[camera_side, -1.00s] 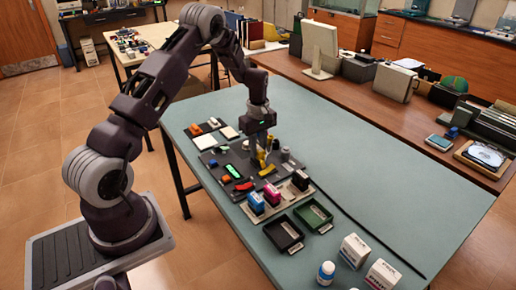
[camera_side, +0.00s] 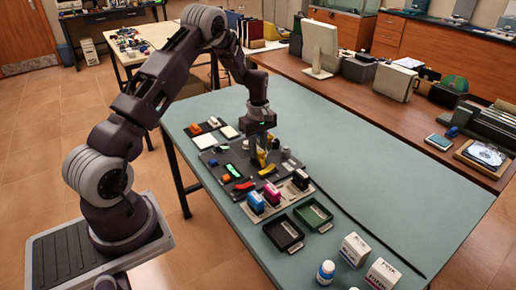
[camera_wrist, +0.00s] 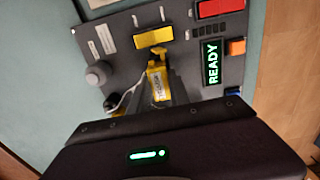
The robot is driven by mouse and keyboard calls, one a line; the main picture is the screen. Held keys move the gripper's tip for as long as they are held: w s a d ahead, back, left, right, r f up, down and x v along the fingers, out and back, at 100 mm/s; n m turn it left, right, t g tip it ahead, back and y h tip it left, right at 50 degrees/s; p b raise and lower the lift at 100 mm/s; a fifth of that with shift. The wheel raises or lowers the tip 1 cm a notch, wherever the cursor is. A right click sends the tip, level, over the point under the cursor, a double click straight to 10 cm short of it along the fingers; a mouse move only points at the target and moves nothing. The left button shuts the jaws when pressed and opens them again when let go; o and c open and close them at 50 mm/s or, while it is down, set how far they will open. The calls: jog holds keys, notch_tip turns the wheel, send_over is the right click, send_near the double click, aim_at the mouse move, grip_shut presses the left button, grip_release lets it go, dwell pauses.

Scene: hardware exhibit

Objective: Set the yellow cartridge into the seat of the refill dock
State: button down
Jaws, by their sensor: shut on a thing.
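My gripper (camera_wrist: 157,80) points down over the grey panel and is shut on the yellow cartridge (camera_wrist: 158,88), which carries a pale label. In the side view my gripper (camera_side: 262,150) partly hides the yellow cartridge (camera_side: 261,159). I cannot tell whether the cartridge touches the panel. A pale rack (camera_side: 288,199), apparently the refill dock, stands at the panel's front edge. It holds a blue cartridge (camera_side: 255,203), a magenta cartridge (camera_side: 272,194) and a black cartridge (camera_side: 300,180), with a gap between magenta and black. The rack is outside the wrist view.
The grey panel (camera_wrist: 118,42) bears a flat yellow piece (camera_wrist: 153,38), a red piece (camera_wrist: 219,8), an orange piece (camera_wrist: 236,47), a green READY display (camera_wrist: 212,63) and a grey knob (camera_wrist: 97,74). A black tray (camera_side: 284,233) and green tray (camera_side: 314,213) stand beyond the rack. The right tabletop is mostly clear.

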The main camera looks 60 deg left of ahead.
jog(key=shift+f, duration=0.35)
dwell(0.3)
jog(key=c, duration=0.7)
grip_release()
jog(key=shift+c, duration=0.2)
jog(key=shift+r, duration=3.75)
jog(key=shift+r, duration=0.1)
